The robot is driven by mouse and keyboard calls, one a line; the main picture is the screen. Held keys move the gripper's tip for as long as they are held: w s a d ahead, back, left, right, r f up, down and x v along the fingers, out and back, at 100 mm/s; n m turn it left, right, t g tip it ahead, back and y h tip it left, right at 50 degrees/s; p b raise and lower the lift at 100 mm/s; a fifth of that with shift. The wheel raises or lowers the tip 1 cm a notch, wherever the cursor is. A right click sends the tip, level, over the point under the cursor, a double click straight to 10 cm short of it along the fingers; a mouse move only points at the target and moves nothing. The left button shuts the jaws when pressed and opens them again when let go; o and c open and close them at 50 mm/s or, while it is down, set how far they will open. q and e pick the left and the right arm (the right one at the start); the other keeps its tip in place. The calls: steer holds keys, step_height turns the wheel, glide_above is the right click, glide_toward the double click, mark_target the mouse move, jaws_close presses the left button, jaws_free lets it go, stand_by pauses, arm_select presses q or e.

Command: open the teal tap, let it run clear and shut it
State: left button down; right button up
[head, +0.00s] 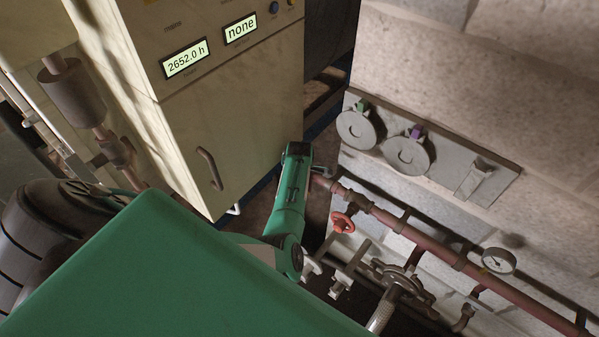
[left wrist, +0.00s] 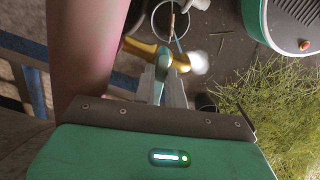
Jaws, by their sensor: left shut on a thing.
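In the left wrist view my left gripper (left wrist: 161,84) is shut on the slim teal handle (left wrist: 158,87) of the tap, one grey finger on each side. The tap's brass body (left wrist: 141,47) lies just beyond the fingertips, with a teal part near its end and a bright white patch beside it. I cannot tell whether that patch is liquid, or how far the handle is turned. A round vessel (left wrist: 157,33) with a thin rod in it shows beyond the tap. The tap is not visible in the head view. My right gripper is in neither view.
A cream cabinet (head: 235,110) with two displays stands at the back. Cut herbs (left wrist: 265,115) lie right in the wrist view.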

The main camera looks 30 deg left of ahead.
arm_select(q)
steer(key=n, duration=0.3)
steer(key=shift+w+n, duration=0.15)
steer(key=shift+n, duration=0.15)
steer(key=n, duration=0.3)
steer(key=shift+w+a+n, duration=0.1)
steer(key=shift+w+n, duration=0.05)
steer(key=shift+n, duration=0.15)
steer(key=n+b, duration=0.1)
steer(key=n, duration=0.4)
steer(key=shift+a, duration=0.15)
steer(key=shift+w+a+n+b, duration=0.15)
steer(key=shift+n+b, duration=0.3)
steer(key=shift+n, duration=1.15)
steer(key=c, duration=1.5)
jaws_free()
steer(key=shift+o, duration=0.2)
